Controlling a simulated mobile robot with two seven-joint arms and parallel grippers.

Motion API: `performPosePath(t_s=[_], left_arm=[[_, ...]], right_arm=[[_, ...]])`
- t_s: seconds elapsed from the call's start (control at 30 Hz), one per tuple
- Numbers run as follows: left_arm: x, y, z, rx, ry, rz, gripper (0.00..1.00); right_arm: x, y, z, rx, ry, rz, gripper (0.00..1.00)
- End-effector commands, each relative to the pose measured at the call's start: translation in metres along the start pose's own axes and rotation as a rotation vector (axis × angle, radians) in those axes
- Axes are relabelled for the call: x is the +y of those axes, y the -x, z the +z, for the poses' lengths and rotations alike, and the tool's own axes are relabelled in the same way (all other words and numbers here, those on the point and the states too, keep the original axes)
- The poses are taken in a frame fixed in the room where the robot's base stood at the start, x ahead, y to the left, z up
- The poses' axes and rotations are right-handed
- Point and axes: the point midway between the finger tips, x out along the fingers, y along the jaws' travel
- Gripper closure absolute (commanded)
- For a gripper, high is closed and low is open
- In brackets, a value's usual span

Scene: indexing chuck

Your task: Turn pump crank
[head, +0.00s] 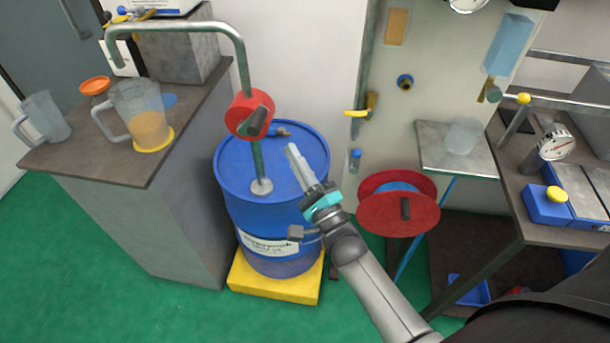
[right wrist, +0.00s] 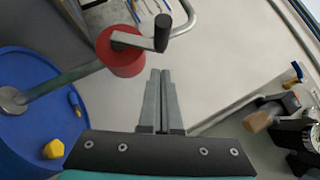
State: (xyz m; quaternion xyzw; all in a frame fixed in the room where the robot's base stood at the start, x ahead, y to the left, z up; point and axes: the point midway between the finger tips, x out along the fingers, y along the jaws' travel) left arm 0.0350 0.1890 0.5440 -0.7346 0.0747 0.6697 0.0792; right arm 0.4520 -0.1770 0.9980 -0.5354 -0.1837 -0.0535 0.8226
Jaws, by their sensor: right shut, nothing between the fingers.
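The red pump body (head: 247,114) sits on a grey pipe rising from the blue drum (head: 270,200). Its crank (head: 256,121) faces the front with a dark handle. In the right wrist view the red pump (right wrist: 122,55) is at the upper left, and the crank's grey arm and black handle (right wrist: 162,33) point to the right. My right gripper (head: 292,150) is in front of the drum, to the right of and below the crank, apart from it. In the wrist view its fingers (right wrist: 160,75) are together, with nothing between them. My left gripper is not in view.
The pump's spout pipe (head: 180,25) reaches left over the counter (head: 60,155), where a jug (head: 145,115) with orange-brown contents stands on a yellow disc. The drum rests on a yellow base (head: 275,283). A red hose reel (head: 398,205) and a workbench stand to the right.

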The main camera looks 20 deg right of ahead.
Motion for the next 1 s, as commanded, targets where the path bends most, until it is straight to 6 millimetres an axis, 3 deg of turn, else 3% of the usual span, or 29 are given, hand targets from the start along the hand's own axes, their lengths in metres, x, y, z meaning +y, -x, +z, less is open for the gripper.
performPosePath(t_s=[0.1,0.3,0.8,1.0], left_arm=[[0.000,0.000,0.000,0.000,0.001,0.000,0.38],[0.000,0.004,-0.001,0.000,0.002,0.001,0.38],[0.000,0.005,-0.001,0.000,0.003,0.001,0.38],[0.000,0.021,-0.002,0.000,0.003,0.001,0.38]], right_arm=[[0.000,-0.022,0.001,0.001,-0.001,-0.002,1.00],[0.000,-0.039,0.022,0.001,-0.001,-0.001,1.00],[0.001,-0.045,0.028,0.001,0.001,0.002,1.00],[-0.005,-0.049,0.032,0.000,0.026,0.026,1.00]])
